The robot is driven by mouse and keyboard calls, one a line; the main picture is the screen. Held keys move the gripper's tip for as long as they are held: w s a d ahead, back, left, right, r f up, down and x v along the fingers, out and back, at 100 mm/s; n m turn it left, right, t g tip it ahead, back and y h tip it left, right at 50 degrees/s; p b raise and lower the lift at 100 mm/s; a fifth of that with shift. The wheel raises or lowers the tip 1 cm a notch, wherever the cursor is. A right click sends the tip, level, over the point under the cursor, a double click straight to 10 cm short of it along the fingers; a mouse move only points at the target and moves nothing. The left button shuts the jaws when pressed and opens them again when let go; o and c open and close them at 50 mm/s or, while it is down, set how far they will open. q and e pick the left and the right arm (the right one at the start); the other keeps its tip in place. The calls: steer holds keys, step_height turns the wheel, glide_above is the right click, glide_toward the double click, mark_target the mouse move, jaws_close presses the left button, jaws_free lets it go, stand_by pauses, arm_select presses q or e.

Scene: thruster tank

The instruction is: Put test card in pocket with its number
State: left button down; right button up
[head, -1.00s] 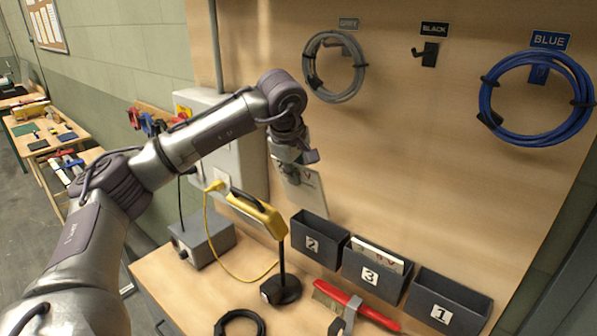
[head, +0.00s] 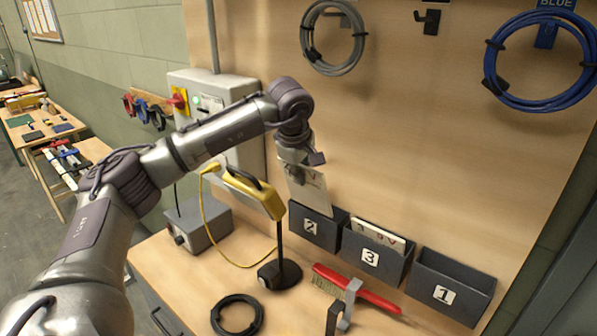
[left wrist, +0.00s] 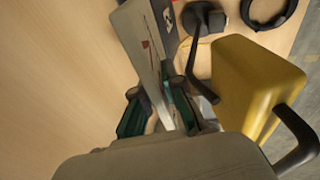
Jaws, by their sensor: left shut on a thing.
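My left gripper (head: 303,178) is shut on a white test card (head: 313,194) with a red mark, held upright and slightly tilted. The card's lower end is at the mouth of the dark pocket marked 2 (head: 311,240); I cannot tell how far it is inside. In the left wrist view the card (left wrist: 143,45) runs from between the fingers (left wrist: 165,100) towards the numbered pocket. The pocket marked 3 (head: 369,270) holds another white card (head: 379,234). The pocket marked 1 (head: 455,297) looks empty. The held card's number is not readable. My right gripper is not in view.
A yellow lamp (head: 252,193) on a black stand is close left of the pockets, also large in the left wrist view (left wrist: 250,88). A red-handled brush (head: 357,290) and a black cable coil (head: 237,314) lie on the bench. Grey (head: 333,40) and blue (head: 540,62) cable coils hang above.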

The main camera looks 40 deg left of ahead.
mark_target(304, 167)
arm_select(q)
steer(key=shift+d+b+x, duration=0.25)
steer(key=shift+b+x, duration=0.4)
steer(key=shift+x, duration=0.85)
steer(key=shift+d+b+x, duration=0.2)
steer(key=shift+b+x, duration=0.5)
steer(key=shift+x, duration=0.8)
steer(key=shift+d+b+x, duration=0.25)
steer(key=shift+b+x, duration=0.4)
steer(key=shift+x, duration=0.9)
steer(key=c, duration=1.2)
jaws_free()
steer(key=shift+s, duration=0.1)
steer(key=v, duration=1.2)
steer(key=shift+f, duration=0.1)
